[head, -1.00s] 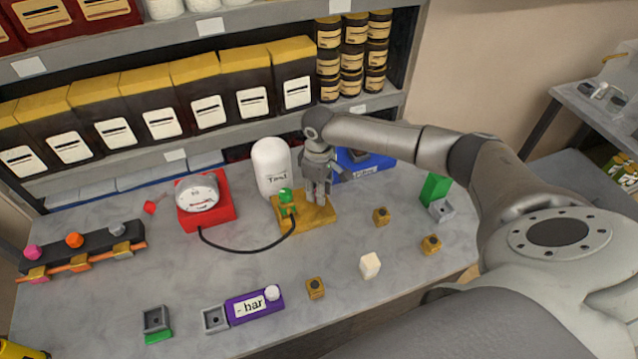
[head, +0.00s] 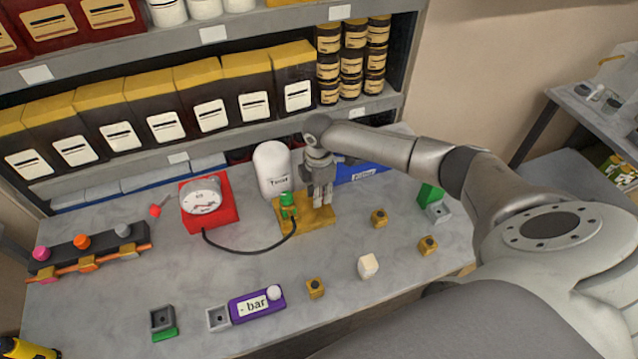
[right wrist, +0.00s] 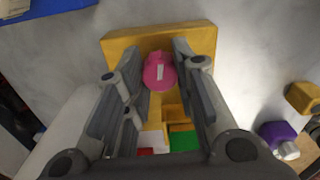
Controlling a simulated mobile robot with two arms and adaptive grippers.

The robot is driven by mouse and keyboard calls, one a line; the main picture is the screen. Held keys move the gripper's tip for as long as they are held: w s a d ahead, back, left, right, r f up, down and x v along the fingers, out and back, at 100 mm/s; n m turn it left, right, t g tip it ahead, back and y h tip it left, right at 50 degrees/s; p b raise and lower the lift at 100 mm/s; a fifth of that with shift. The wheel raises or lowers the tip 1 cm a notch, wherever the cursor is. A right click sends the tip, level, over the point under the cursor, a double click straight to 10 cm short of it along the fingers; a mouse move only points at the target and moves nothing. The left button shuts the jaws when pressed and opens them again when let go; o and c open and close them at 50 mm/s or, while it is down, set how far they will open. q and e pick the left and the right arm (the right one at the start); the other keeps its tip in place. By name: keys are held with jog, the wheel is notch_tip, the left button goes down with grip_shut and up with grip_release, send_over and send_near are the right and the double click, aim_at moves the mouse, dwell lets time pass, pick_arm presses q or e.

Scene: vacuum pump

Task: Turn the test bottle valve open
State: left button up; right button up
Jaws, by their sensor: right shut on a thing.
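The white test bottle (head: 272,170) stands upright at the back of the bench. In front of it is a yellow base (head: 300,228) with a green fitting (head: 288,207) on its left part. My right gripper (head: 322,200) reaches straight down over the right part of this base. In the right wrist view the yellow base (right wrist: 205,37) shows below the fingers, and a pink knob (right wrist: 160,72) with a white mark sits between them. The right gripper is shut on this knob. The fingers hide the knob in the head view. My left gripper is out of view.
A red gauge (head: 210,212) is joined by a black hose (head: 240,250) to the base. A rack with coloured knobs (head: 88,250) is at the left. A purple "bar" block (head: 256,304), a white cube (head: 368,266) and small yellow blocks lie in front. Shelves stand behind.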

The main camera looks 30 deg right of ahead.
jog(key=shift+r+n, duration=0.1)
jog(key=shift+n, duration=0.5)
jog(key=o, duration=1)
jog(key=shift+o, duration=0.2)
jog(key=shift+r, duration=0.15)
notch_tip(320, 180, up, 12)
jog(key=shift+f, duration=0.2)
